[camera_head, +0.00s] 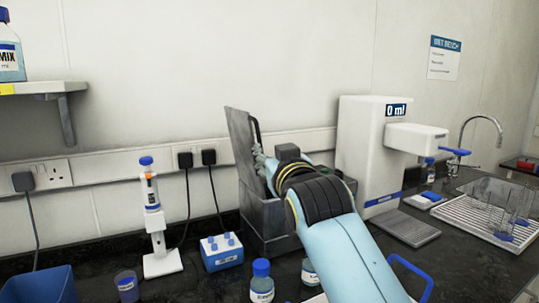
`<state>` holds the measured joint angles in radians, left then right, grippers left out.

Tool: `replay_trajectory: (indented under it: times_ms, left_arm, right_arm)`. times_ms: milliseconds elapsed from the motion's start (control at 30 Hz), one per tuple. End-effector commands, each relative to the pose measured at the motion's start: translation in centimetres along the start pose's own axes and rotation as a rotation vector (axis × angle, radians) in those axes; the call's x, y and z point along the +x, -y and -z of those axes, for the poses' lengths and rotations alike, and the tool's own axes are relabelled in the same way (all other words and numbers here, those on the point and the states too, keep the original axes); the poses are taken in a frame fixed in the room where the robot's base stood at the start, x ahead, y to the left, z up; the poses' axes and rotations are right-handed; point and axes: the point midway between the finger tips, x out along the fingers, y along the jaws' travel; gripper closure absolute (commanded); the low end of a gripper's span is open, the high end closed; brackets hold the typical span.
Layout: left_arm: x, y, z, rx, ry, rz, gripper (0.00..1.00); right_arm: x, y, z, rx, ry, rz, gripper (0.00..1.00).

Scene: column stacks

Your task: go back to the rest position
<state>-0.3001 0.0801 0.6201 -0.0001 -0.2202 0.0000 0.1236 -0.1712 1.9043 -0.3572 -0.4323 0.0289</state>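My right arm (345,250) reaches in from the bottom, light blue with black and yellow bands at the wrist. Its gripper (262,165) is at the far end, over the grey open-topped box (268,243) with a raised lid (240,140). The wrist hides most of the gripper, so I cannot tell whether it is open or shut, or whether it holds anything. My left gripper is not in view.
A pipette on a stand (152,215), a blue rack (222,252) and a blue-capped bottle (261,283) stand left of the arm. A white dispenser (365,150) reading "0 ml" stands right. A drying rack (480,222) and tap (480,122) are farther right.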

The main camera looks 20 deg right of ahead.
Motion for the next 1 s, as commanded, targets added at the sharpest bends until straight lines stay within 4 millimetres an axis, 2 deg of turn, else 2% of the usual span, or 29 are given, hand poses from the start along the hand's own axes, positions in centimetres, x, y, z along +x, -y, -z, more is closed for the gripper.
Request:
replay_trajectory:
  times_ms: [167, 233, 267, 367, 467, 500, 600, 700, 800, 1000]
  left_arm:
    - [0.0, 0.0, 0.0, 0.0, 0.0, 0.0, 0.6]
    - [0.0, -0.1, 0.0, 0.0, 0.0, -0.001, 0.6]
    - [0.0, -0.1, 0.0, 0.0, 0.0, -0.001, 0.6]
    - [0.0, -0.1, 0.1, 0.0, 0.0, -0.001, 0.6]
    - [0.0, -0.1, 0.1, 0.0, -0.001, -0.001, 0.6]
    - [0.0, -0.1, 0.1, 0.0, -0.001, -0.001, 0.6]
    - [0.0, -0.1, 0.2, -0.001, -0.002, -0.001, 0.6]
    - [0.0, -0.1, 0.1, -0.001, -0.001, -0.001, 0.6]
    - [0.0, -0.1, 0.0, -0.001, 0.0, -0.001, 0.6]
    - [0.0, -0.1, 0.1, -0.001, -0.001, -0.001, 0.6]
  right_arm:
    - [0.0, 0.0, 0.0, 0.0, 0.001, 0.0, 0.68]
    - [-0.3, -0.2, -0.7, -0.002, 0.02, 0.0, 0.68]
    - [-0.6, -0.4, -1.2, -0.003, 0.037, 0.0, 0.68]
    - [-2.9, -1.4, -4.7, -0.006, 0.153, 0.003, 0.68]
    - [-7.5, -3.0, -9.9, -0.013, 0.351, 0.015, 0.68]
    - [-9.9, -3.6, -12.1, -0.017, 0.444, 0.024, 0.68]
    - [-15.8, -4.7, -16.1, -0.028, 0.647, 0.052, 0.68]
    - [-20.7, -5.3, -18.5, -0.041, 0.805, 0.08, 0.68]
    - [-24.9, -5.8, -19.9, -0.055, 0.932, 0.106, 0.68]
    - [-32.2, -6.5, -21.4, -0.086, 1.139, 0.157, 0.68]
